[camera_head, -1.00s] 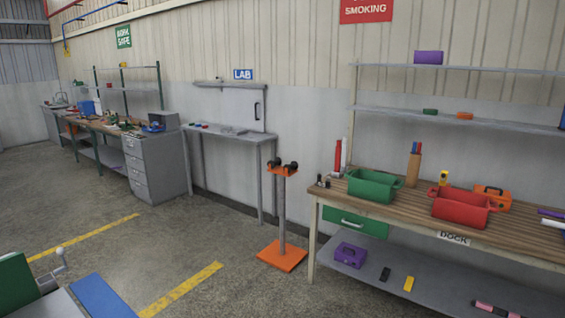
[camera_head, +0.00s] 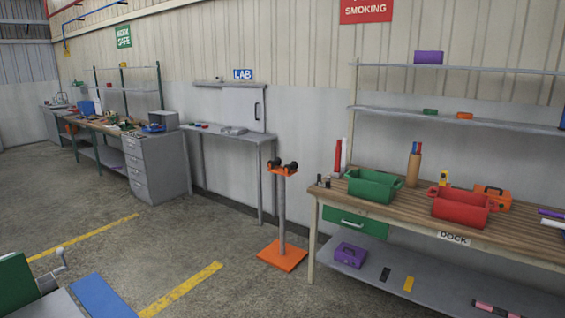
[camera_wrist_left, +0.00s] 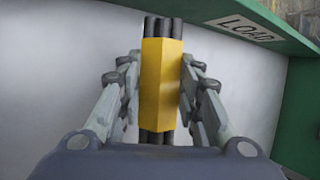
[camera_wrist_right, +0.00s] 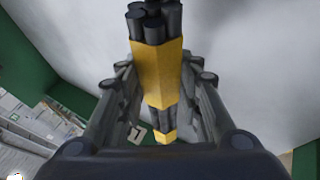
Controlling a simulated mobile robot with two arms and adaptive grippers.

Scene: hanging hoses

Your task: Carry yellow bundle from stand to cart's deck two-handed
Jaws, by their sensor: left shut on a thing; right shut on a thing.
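The yellow bundle is a set of black hoses with yellow wraps. In the left wrist view the bundle (camera_wrist_left: 161,60) stands between the fingers of my left gripper (camera_wrist_left: 160,88), shut on a yellow wrap. In the right wrist view the bundle (camera_wrist_right: 158,62) lies between the fingers of my right gripper (camera_wrist_right: 160,90), also shut on it. Behind it is a pale grey surface (camera_wrist_left: 75,85) with a green rim (camera_wrist_left: 240,22) marked LOAD, apparently the cart's deck. The gap between bundle and surface is unclear. The head view shows neither gripper nor bundle. An orange stand (camera_head: 282,205) there is empty.
A wooden DOCK bench (camera_head: 400,215) with green and red bins stands at the right. A grey LAB table (camera_head: 232,138) is against the wall. Green, grey and blue parts (camera_head: 100,297) show at bottom left. The floor between is open, with yellow lines.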

